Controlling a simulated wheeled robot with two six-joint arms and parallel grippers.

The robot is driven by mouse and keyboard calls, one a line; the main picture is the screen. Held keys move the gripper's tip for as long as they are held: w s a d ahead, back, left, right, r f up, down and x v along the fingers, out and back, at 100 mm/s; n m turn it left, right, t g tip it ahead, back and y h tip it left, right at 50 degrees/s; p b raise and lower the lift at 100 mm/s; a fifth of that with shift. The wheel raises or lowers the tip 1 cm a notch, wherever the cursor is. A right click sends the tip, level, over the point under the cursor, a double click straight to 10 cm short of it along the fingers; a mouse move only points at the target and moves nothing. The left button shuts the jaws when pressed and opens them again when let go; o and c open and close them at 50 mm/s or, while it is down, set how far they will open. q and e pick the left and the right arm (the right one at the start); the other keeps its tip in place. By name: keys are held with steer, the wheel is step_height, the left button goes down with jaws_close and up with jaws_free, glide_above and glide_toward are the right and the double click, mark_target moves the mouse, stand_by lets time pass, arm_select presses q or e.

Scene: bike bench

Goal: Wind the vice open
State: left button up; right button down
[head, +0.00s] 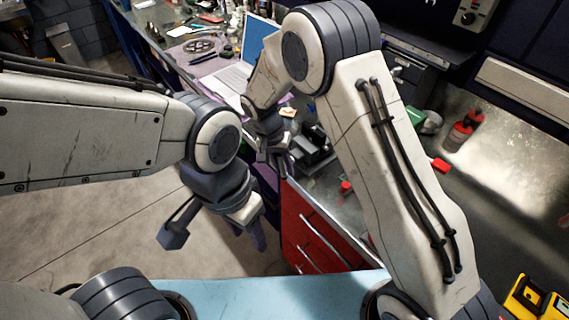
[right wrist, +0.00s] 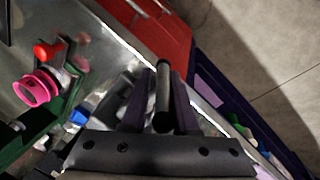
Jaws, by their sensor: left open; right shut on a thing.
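The dark vice (head: 313,150) sits at the bench edge above the red drawers, partly hidden behind my right arm. My right gripper (head: 274,163) is at the vice's front side, pointing down. In the right wrist view, my right gripper (right wrist: 162,100) is shut on a black bar, the vice handle (right wrist: 163,85), which stands between its two fingers. The vice body lies beside and below the fingers there, dark and hard to make out. My left gripper (head: 213,228) is open and empty, hanging over the floor left of the bench.
A red drawer cabinet (head: 308,235) is under the bench. A laptop (head: 236,72) stands on the back bench. A red bottle (head: 462,131) is on the metal top at right. A pink ring (right wrist: 36,89) shows in the right wrist view. Open floor lies below my left gripper.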

steer(key=shift+w+a+r, duration=0.1)
steer(key=shift+w+a, duration=0.15)
steer(key=shift+w, duration=0.05)
steer(key=c, duration=0.8)
jaws_free()
steer(key=shift+d, duration=0.1)
steer(key=b+v, duration=0.2)
steer(key=v, duration=0.8)
steer(key=shift+r, duration=0.2)
